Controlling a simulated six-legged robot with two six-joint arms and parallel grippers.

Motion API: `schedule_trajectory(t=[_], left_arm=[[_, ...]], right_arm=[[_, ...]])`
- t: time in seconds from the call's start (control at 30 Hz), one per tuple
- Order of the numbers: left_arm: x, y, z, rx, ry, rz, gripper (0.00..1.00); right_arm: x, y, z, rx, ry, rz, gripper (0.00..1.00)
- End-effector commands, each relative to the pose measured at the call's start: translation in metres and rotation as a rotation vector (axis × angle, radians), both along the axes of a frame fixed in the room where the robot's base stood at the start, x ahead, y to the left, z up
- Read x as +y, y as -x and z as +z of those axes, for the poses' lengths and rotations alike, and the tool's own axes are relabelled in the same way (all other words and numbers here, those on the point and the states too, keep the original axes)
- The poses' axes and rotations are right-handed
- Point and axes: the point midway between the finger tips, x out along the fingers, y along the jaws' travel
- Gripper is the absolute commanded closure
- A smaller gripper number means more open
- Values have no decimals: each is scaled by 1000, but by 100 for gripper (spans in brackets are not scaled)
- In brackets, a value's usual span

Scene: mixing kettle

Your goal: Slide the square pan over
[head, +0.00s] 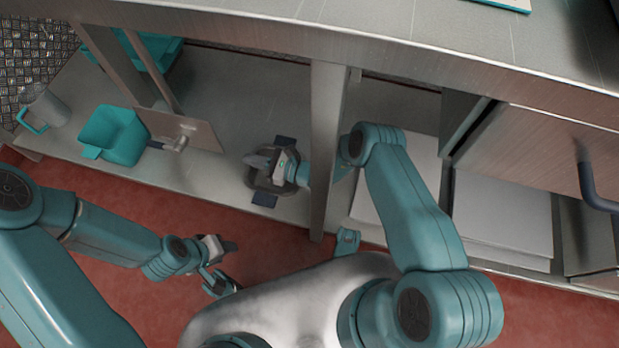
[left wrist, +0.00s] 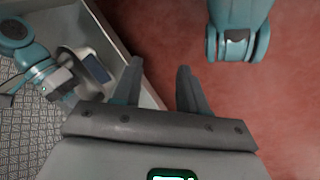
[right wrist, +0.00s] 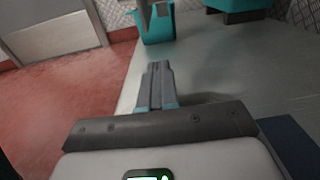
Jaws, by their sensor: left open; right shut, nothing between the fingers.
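A grey pan with rounded corners and two dark blue handles (head: 264,199) sits on the low shelf, left of the upright post. I take it for the square pan. My right gripper (head: 256,160) is over the pan with its fingers together and empty, pointing left; it hides part of the pan, and I cannot tell whether it touches it. The right wrist view shows the closed fingers (right wrist: 157,68) above the shelf and a dark blue handle (right wrist: 292,145) at the lower right. My left gripper (head: 229,246) is open and empty over the red floor; its spread fingers show in the left wrist view (left wrist: 158,68).
A teal container (head: 128,136) and a grey jug (head: 48,108) stand left on the shelf (head: 215,175). A hanging plate (head: 196,130) is between container and pan. The post (head: 325,150) stands close right of the pan. The worktop (head: 400,50) overhangs. White boxes (head: 500,210) are right.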

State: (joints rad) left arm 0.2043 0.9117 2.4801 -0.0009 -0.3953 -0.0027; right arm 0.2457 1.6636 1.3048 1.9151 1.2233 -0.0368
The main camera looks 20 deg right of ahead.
Motion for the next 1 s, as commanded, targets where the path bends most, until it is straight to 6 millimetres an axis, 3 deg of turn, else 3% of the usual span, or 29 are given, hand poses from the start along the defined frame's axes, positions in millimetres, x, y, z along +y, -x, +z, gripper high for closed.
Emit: schedule_trajectory(t=[0.03,0.3,0.83,0.9,1.0], left_arm=[[-1,3,12,12,3,-2,57],[-4,19,34,64,13,-9,57],[-9,23,53,70,16,-30,57],[-7,21,32,65,14,-24,57],[-4,17,19,59,12,-11,57]], right_arm=[[-10,7,7,3,-2,-5,100],[-60,41,5,2,-2,-6,100],[-154,103,3,1,-1,-5,100],[-153,105,-22,0,-1,1,100],[-152,104,-39,-1,-1,1,100]])
